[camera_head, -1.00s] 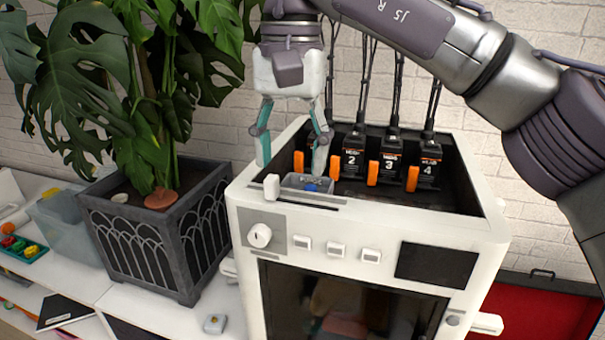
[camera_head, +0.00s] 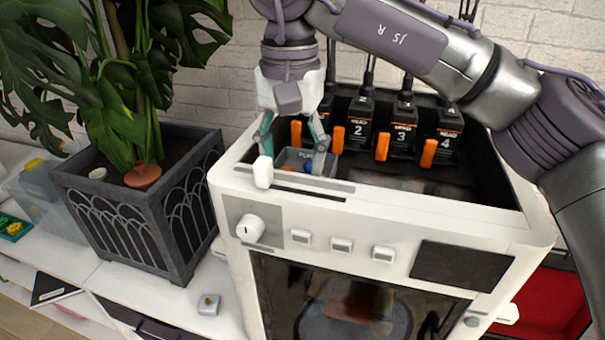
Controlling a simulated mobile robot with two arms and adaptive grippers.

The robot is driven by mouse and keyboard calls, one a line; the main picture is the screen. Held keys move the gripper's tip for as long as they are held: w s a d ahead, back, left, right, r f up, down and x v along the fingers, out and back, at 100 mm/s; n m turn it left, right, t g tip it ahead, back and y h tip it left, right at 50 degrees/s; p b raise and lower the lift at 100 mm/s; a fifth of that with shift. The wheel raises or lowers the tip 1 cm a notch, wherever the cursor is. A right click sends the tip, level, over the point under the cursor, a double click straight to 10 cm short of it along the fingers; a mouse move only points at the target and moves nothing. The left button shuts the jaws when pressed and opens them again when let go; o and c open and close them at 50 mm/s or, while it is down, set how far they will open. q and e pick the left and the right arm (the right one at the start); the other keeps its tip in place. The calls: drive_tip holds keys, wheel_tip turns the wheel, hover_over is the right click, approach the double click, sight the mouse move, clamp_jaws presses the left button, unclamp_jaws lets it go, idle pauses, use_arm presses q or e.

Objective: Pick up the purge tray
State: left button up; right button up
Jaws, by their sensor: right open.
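The purge tray (camera_head: 333,168), a small grey open tray with a bit of blue in it, sits in the top opening of the white printer (camera_head: 228,190), behind its front rim at the left. My right gripper (camera_head: 293,155) points down over the tray. It is open, with one teal finger at the tray's left side and the other at its right part. The fingers hide some of the tray, and I cannot tell whether they touch it. My left gripper is not in view.
Black numbered tool heads (camera_head: 401,133) with orange levers stand behind and right of the tray. A white lever (camera_head: 263,172) rises at the front rim, close to the left finger. A dark planter (camera_head: 130,215) with a large leafy plant stands left of the printer.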

wheel_tip(320, 180, down, 4)
drive_tip(key=shift+d+f+p, duration=0.15)
drive_tip(key=shift+p, duration=0.7)
drive_tip(key=shift+f, duration=0.4)
drive_tip(key=shift+c, duration=0.5)
drive_tip(key=c, duration=0.3)
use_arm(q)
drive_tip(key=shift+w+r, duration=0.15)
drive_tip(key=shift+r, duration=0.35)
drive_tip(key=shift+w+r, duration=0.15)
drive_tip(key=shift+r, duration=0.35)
use_arm(e)
clamp_jaws()
